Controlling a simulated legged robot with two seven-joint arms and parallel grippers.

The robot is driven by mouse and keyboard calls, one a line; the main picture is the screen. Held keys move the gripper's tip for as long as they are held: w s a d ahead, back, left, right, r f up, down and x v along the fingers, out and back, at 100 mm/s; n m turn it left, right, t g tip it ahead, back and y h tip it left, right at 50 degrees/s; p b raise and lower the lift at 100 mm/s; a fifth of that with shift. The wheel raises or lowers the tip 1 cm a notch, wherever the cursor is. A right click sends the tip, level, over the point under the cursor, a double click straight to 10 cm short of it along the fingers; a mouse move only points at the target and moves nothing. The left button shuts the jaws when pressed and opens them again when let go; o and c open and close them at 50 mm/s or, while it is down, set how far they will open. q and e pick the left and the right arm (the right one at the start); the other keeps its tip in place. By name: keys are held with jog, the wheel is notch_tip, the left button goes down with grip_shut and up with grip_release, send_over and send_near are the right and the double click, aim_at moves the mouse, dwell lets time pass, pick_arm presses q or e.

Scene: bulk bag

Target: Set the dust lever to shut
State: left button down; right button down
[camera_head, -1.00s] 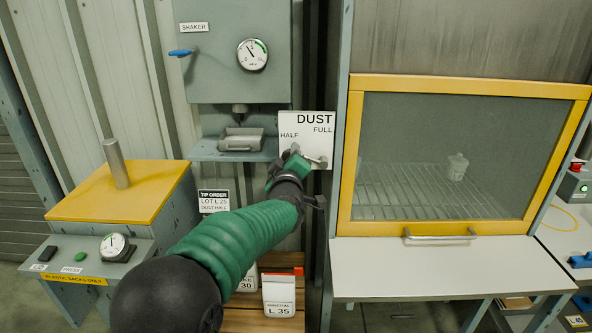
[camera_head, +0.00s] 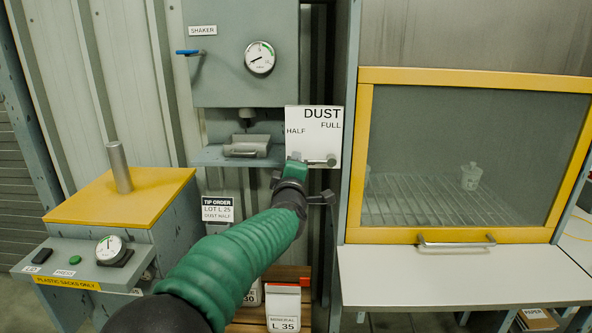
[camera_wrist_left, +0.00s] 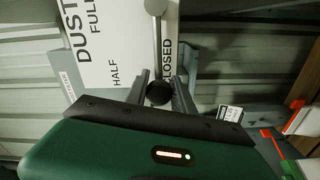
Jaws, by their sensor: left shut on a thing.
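The white DUST panel (camera_head: 314,122) hangs right of the shaker cabinet, marked HALF and FULL; the wrist view also shows CLOSED on the panel (camera_wrist_left: 108,52). The grey dust lever (camera_head: 318,161) has its round pivot at the panel's right and points left, about level. In the wrist view the lever (camera_wrist_left: 157,45) runs beside the word CLOSED and ends in a black knob (camera_wrist_left: 159,93). My left gripper (camera_head: 294,165) is shut on that knob, one finger on each side; it also shows in the wrist view (camera_wrist_left: 160,88). My right gripper is not in view.
A yellow-framed cabinet (camera_head: 425,237) stands close at the right. Below my arm are labelled sacks (camera_head: 283,305). A yellow-topped press (camera_head: 120,195) stands at the left.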

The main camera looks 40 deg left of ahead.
pick_arm(q)
jog(key=shift+s+a+f, duration=0.1)
jog(key=shift+f, duration=0.45)
jog(key=c, duration=1.5)
grip_release()
jog(key=o, duration=0.4)
jog(key=shift+s+a+r, duration=0.1)
jog(key=shift+o, duration=0.2)
jog(key=shift+s+r, duration=0.25)
jog(key=shift+r, duration=0.05)
jog(key=shift+s+d+r, duration=0.25)
jog(key=shift+s, duration=0.1)
jog(key=v, duration=1.6)
jog(key=shift+s+d, duration=0.25)
jog(key=shift+s, duration=0.05)
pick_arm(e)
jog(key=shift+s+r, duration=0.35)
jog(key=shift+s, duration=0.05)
pick_arm(q)
jog(key=shift+f, duration=0.15)
